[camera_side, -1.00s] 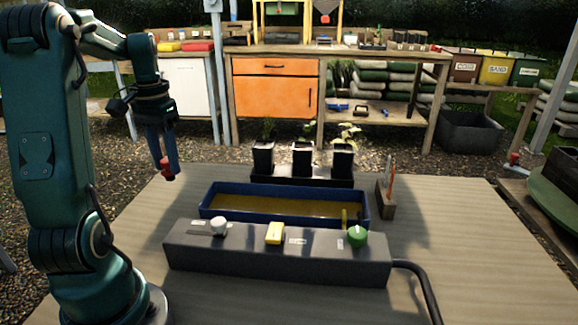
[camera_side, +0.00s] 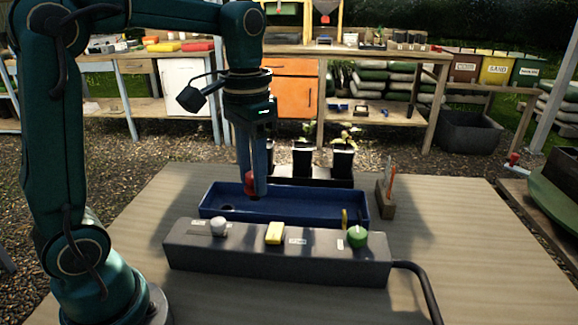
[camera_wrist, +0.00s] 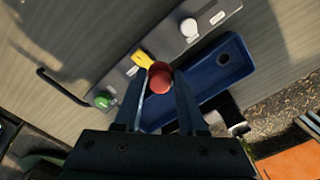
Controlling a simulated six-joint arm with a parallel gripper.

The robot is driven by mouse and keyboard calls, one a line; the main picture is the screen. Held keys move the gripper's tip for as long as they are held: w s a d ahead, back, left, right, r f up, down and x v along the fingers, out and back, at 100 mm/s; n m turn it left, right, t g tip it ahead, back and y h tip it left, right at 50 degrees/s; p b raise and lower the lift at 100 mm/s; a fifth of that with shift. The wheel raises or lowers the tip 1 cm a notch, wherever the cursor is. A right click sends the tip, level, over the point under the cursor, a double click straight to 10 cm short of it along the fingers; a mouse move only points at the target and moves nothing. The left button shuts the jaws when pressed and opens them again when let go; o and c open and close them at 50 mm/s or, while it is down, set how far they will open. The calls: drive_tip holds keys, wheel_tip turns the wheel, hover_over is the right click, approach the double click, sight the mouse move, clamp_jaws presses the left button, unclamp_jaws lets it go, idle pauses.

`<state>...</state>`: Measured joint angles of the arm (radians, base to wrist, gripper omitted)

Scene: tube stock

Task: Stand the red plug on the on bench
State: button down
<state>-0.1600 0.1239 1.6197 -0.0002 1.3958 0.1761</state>
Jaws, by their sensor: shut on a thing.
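The red plug (camera_side: 250,184) is between the fingertips of my gripper (camera_side: 255,192), which is shut on it and points down. The plug appears to be over the blue tray (camera_side: 330,206); its exact height cannot be told. In the wrist view the plug (camera_wrist: 159,78) shows as a round red top between the two fingers. The blue tray (camera_wrist: 205,90) lies behind it, with a dark round hole (camera_wrist: 222,58) in its floor. The wooden bench top (camera_side: 470,235) lies around the tray.
A long grey box (camera_side: 210,255) with a white knob (camera_side: 218,226), yellow switch (camera_side: 275,232) and green knob (camera_side: 357,237) stands in front of the tray. Potted plants (camera_side: 343,155) stand behind it. A small wooden holder (camera_side: 385,203) is right. The bench's right side is clear.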

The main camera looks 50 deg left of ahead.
drive_tip(key=shift+w, duration=0.15)
drive_tip(key=s+a+f+n, duration=0.2)
drive_tip(key=s+a+n, duration=0.1)
drive_tip(key=a, duration=0.8)
drive_tip(key=s+a+f+n, duration=0.2)
drive_tip(key=s+a, duration=0.3)
drive_tip(key=a, duration=0.5)
drive_tip(key=shift+s+a+n, duration=0.35)
drive_tip(key=shift+a+n, duration=0.05)
drive_tip(key=shift+n, duration=0.2)
drive_tip(key=w+d+f, duration=0.1)
drive_tip(key=w+f, duration=0.1)
drive_tip(key=w, duration=0.1)
drive_tip(key=w+d+f, duration=0.2)
drive_tip(key=w, duration=0.1)
drive_tip(key=w+d+f, duration=0.2)
drive_tip(key=w, duration=0.2)
drive_tip(key=shift+d+f, duration=0.2)
drive_tip(key=shift+f, duration=0.2)
drive_tip(key=shift+w+f, duration=0.15)
drive_tip(key=shift+f, duration=1.7)
drive_tip(key=shift+f, duration=0.2)
